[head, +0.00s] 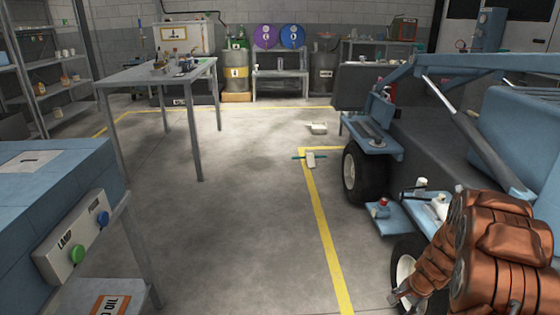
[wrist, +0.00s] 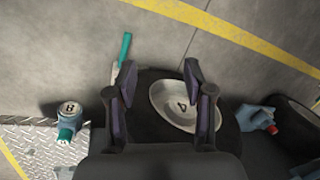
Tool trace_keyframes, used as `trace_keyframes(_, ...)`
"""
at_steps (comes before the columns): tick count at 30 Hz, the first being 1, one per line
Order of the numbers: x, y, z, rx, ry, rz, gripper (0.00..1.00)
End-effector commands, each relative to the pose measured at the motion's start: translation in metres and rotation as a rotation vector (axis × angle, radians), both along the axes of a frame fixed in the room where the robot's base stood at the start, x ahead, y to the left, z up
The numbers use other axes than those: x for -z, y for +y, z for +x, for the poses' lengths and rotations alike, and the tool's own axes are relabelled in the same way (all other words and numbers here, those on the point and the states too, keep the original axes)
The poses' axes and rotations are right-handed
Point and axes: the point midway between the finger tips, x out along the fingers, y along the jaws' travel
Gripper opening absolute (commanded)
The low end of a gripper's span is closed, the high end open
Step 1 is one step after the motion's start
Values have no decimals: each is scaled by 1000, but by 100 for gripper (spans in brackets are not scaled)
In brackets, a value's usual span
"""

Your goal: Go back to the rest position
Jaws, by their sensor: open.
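My gripper (wrist: 160,72) shows in the wrist view with its two dark fingers spread apart and nothing between the tips. Below and behind the fingers is a dark round shape with a pale oval centre (wrist: 172,105) bearing a dark mark. It looks like a wheel; I cannot tell how far below it is. In the head view my copper-coloured arm fills the lower right, beside the blue vehicle (head: 374,138). The fingers cannot be made out clearly there.
A blue bench (head: 60,185) with buttons stands at left, a metal table (head: 150,75) behind it. A pale block (head: 310,160) with a teal rod lies by the yellow line.

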Motion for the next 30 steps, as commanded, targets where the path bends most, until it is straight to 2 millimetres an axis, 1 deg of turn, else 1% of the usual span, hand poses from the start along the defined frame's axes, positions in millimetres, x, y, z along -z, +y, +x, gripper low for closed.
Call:
trace_keyframes(1, -36, 12, 0, -41, -4, 1, 52)
trace_keyframes(2, -49, 20, -1, -65, -3, 4, 52)
trace_keyframes(3, -68, 28, -3, -95, -3, 4, 52)
trace_keyframes(5, -94, 42, -7, -141, -2, 6, 52)
trace_keyframes(6, -111, 50, -10, -171, 0, 7, 52)
trace_keyframes(8, -137, 65, -17, -217, 5, 11, 52)
trace_keyframes(12, -194, 94, -33, -323, 14, 10, 52)
trace_keyframes(14, -219, 106, -42, -368, 18, 11, 52)
trace_keyframes(15, -235, 114, -48, -398, 21, 8, 52)
trace_keyframes(17, -257, 125, -59, -442, 28, 8, 52)
trace_keyframes(18, -273, 132, -66, -471, 32, 6, 52)
trace_keyframes(23, -331, 159, -97, -586, 49, -2, 52)
trace_keyframes(24, -345, 165, -106, -614, 56, -5, 52)
trace_keyframes(27, -379, 179, -129, -685, 72, -12, 52)
trace_keyframes(29, -398, 186, -143, -726, 80, -18, 52)
trace_keyframes(30, -411, 191, -153, -754, 86, -21, 52)
